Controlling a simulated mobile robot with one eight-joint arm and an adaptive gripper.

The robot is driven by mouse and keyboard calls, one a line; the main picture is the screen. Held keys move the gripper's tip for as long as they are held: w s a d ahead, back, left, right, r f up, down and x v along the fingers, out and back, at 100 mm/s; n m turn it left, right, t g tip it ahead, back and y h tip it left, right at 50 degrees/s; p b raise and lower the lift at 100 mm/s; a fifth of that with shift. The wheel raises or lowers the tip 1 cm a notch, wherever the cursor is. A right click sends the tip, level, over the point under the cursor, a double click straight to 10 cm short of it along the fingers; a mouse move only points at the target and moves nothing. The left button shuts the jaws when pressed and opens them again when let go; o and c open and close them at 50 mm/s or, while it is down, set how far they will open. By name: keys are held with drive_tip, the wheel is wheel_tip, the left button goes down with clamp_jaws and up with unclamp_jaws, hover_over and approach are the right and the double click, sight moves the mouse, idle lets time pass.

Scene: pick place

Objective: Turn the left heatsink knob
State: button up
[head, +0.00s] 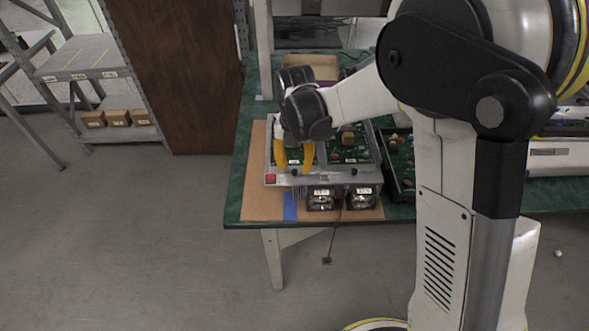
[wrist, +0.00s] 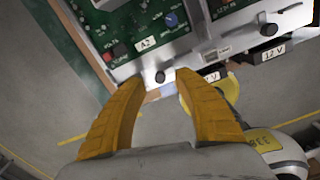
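The device (head: 325,177) is a grey metal box with green circuit boards, standing on the table. Its front edge carries two small black knobs, the left one (head: 294,173) and the right one (head: 354,171). In the wrist view, the left knob (wrist: 160,77) appears between and just beyond my fingertips, with no visible contact. The right knob (wrist: 268,29) is at the upper right. My gripper (head: 294,166) is above the left front of the device. Its orange fingers (wrist: 158,80) are apart and empty.
Two black 12 V units (head: 321,200) sit at the device's front. A blue dial (wrist: 170,18) and a red part (wrist: 119,50) are near the left knob. A circuit-board tray (head: 398,170) stands right of the device. Floor left of the table is open.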

sight(295, 171)
wheel_tip(295, 171, up, 10)
drive_tip(key=shift+f, duration=0.15)
idle(0.3)
drive_tip(key=s+d+r+m+t, duration=0.3)
drive_tip(key=s+d+m, duration=0.4)
drive_tip(key=m, duration=0.9)
drive_tip(key=s+d+r+m+t, duration=0.3)
drive_tip(key=s+d+m, duration=0.5)
drive_tip(key=m, duration=0.8)
drive_tip(key=s+t, duration=0.1)
drive_tip(key=s, duration=0.2)
drive_tip(key=shift+d+m, duration=0.15)
drive_tip(key=shift+m, duration=0.25)
